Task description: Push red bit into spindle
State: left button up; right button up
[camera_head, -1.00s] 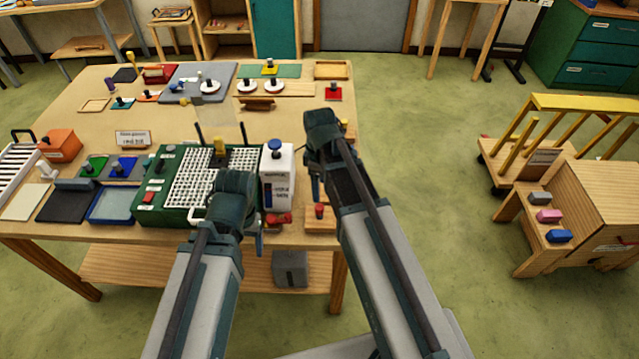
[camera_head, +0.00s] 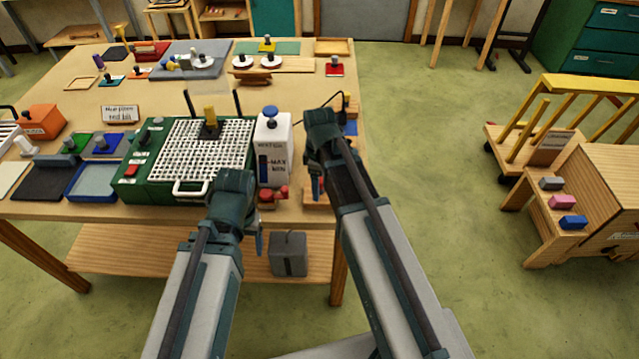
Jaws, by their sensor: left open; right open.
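The green machine (camera_head: 163,140) with a white grid top stands at the table's front. A yellow-topped black piece (camera_head: 209,117) sits on its grid; I cannot make out the spindle. A small wooden block (camera_head: 318,206) lies at the front right edge, and the red-topped piece on it is now mostly hidden by my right gripper (camera_head: 316,190). That gripper is open over the block; contact cannot be judged. Red parts (camera_head: 272,196) show in front of the white bottle (camera_head: 273,150). My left gripper (camera_head: 254,238) is open in front of the machine, its fingers partly hidden by its wrist.
A sign (camera_head: 120,113) reading "red bit" stands left of the machine. A blue tray (camera_head: 92,182) and a dark mat (camera_head: 45,184) lie at the front left. Discs and small tools fill the table's back. Floor right of the table is clear up to a wooden cart (camera_head: 605,205).

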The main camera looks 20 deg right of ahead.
jog(key=shift+f, duration=0.1)
grip_shut()
dwell(0.8)
